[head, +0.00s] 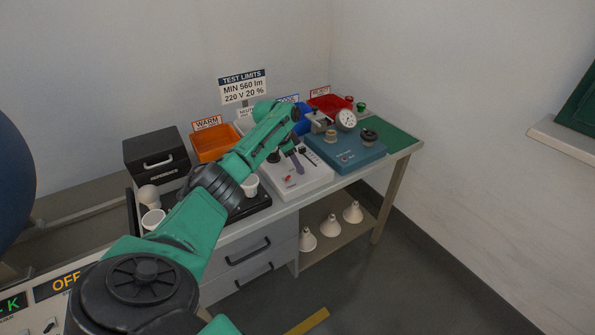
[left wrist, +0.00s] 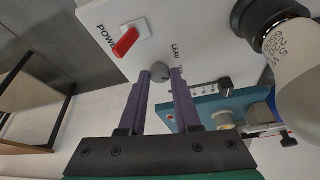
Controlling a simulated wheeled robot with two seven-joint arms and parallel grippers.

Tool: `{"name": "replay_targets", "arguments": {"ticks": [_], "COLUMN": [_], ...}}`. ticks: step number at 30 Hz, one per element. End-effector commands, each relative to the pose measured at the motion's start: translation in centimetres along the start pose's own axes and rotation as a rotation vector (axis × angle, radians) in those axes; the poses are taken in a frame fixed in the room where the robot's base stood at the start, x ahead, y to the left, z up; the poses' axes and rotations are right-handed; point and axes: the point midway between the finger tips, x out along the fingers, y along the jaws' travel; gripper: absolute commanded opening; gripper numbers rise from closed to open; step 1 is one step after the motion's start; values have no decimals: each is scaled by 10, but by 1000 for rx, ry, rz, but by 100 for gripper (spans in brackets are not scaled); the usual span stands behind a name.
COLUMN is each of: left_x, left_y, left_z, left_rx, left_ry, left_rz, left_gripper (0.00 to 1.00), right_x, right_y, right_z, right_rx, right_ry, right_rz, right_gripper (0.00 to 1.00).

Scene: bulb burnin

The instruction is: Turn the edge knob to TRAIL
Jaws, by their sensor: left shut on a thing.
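The edge knob (left wrist: 160,72) is a small grey round knob on the front panel of the white tester box (head: 303,185). My left gripper (head: 297,163) reaches over the box from the front. Its two purple fingers stand on either side of the knob in the left wrist view (left wrist: 162,74), shut on it. The word LEAD is printed beside the knob; the TRAIL lettering is mostly hidden behind a finger. I cannot tell which mark the knob points at. In the head view the knob is hidden. My right gripper is not in view.
A red power switch (left wrist: 125,42) sits beside the knob. A bulb (left wrist: 299,62) is in a socket close by. A blue device (head: 345,152) with a dial gauge stands to the right. Orange (head: 212,143) and red (head: 330,104) bins stand behind.

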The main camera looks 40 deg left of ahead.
Motion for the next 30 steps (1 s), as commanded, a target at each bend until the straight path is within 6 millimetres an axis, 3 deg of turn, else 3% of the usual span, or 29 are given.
{"name": "replay_targets", "arguments": {"ticks": [4, 19, 20, 21, 30], "left_x": [2, 0, 0, 0, 0], "left_y": [0, 0, 0, 0, -1], "left_z": [1, 0, 1, 0, 0], "left_rx": [34, 54, 54, 53, 53], "left_ry": [0, -3, -3, -3, -2], "left_rz": [15, 22, 22, 22, 22], "left_gripper": [0, 0, 43, 58, 61], "right_x": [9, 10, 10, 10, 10], "right_y": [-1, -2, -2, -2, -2], "right_z": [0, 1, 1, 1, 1], "right_rx": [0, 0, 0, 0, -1], "right_ry": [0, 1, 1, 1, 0], "right_rz": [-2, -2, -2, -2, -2], "right_gripper": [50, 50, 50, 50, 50]}}
